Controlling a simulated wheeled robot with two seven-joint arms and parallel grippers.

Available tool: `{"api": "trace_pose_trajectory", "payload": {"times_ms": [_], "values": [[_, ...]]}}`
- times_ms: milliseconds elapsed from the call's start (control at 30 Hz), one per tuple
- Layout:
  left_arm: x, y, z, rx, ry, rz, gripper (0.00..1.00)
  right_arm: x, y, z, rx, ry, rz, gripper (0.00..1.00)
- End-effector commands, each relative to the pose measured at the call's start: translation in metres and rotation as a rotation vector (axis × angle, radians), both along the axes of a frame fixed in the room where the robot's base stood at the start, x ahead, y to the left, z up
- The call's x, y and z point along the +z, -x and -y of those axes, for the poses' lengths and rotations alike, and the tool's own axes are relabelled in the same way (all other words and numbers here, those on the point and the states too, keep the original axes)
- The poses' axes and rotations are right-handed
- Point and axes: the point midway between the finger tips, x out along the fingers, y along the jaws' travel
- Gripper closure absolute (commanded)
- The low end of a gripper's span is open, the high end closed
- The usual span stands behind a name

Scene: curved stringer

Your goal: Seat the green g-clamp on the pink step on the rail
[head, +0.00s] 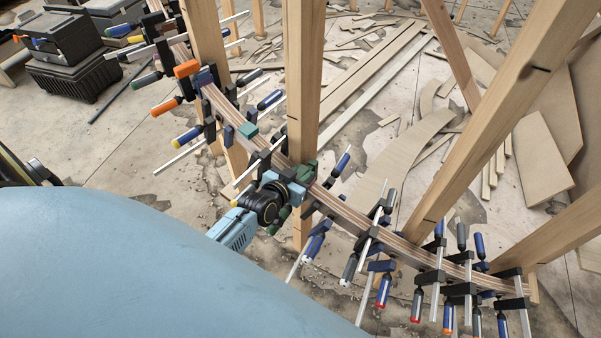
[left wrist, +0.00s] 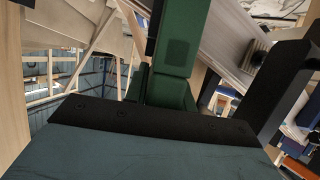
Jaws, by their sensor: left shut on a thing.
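The green g-clamp (head: 306,172) is at the curved rail (head: 350,216), close beside an upright wooden post. My left gripper (head: 287,188) is shut on the green clamp, and its blue and black wrist reaches up from below. In the left wrist view the clamp's dark green body (left wrist: 182,40) stands upright past the gripper's dark edge, with a wooden rail or board (left wrist: 232,45) behind it. I cannot tell whether the clamp touches the rail. I cannot make out the pink step; the clamp or gripper may hide it. My right gripper is not in view.
Many blue, grey and orange-handled clamps (head: 384,290) crowd the rail on both sides. Wooden posts (head: 303,70) rise near the gripper and to the right. A teal block (head: 248,130) sits on the rail up-left. Black toolboxes (head: 70,55) and plywood offcuts (head: 420,140) lie on the floor.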

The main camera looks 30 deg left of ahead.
Motion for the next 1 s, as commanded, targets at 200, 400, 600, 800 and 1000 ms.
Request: {"api": "trace_pose_trajectory", "payload": {"times_ms": [200, 400, 600, 800, 1000], "values": [[0.003, -0.002, 0.0, 0.0, 0.0, 0.007, 0.69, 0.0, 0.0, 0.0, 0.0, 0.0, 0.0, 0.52], [0.002, -0.001, 0.0, 0.0, 0.0, 0.004, 0.49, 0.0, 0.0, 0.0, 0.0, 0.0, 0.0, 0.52], [-0.001, 0.001, 0.0, 0.0, 0.0, -0.004, 0.49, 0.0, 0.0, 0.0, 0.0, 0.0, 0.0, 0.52], [0.0, 0.002, 0.0, 0.0, 0.0, -0.002, 0.49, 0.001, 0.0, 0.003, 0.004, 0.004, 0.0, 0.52], [0.019, 0.043, 0.0, -0.001, -0.001, -0.002, 0.49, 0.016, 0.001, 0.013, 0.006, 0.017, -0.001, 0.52]]}}
